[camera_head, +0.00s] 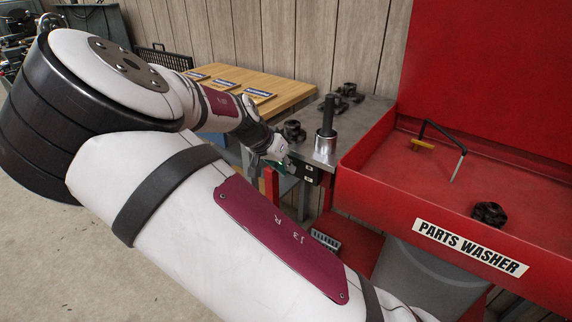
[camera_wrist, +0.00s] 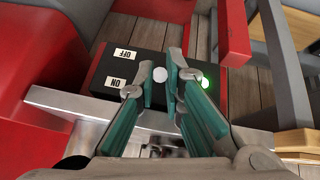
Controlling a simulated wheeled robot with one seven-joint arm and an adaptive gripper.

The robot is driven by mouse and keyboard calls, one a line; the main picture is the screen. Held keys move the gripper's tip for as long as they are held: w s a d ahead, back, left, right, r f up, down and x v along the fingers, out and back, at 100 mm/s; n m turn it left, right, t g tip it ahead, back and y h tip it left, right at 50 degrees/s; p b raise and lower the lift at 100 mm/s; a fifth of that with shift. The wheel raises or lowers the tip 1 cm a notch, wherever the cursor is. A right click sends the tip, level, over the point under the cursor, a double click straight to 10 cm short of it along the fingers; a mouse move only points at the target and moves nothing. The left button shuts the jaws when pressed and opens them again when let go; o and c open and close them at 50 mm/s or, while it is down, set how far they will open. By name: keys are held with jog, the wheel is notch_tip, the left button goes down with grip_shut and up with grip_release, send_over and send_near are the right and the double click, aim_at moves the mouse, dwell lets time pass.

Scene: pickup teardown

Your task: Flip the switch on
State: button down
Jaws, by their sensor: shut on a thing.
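The switch box (camera_wrist: 112,70) is black, with white OFF and ON labels at left in the wrist view, upside down there. A pale round knob (camera_wrist: 160,74) shows on it between the fingertips. A small green light (camera_wrist: 206,83) glows on the right of the box. My gripper (camera_wrist: 162,72), with teal finger pads, is shut on the switch knob; the exact contact is partly hidden by the fingers. In the head view the box (camera_head: 306,172) is under the grey bench's front edge, and my gripper (camera_head: 272,162) is at its left, mostly hidden.
The red parts washer (camera_head: 395,140) stands right of the box, holding a dark part (camera_head: 489,213). A grey bench (camera_head: 365,110) bears a socket tool (camera_head: 326,130) and dark parts. A wooden table (camera_head: 290,90) stands behind. The floor at left is clear.

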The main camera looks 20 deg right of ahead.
dwell(0.4)
jog(key=c, duration=1.7)
grip_release()
jog(key=shift+r, duration=0.1)
jog(key=v, duration=1.1)
jog(key=shift+s+a+r, duration=0.1)
jog(key=shift+a+r, duration=0.05)
jog(key=shift+r, duration=0.2)
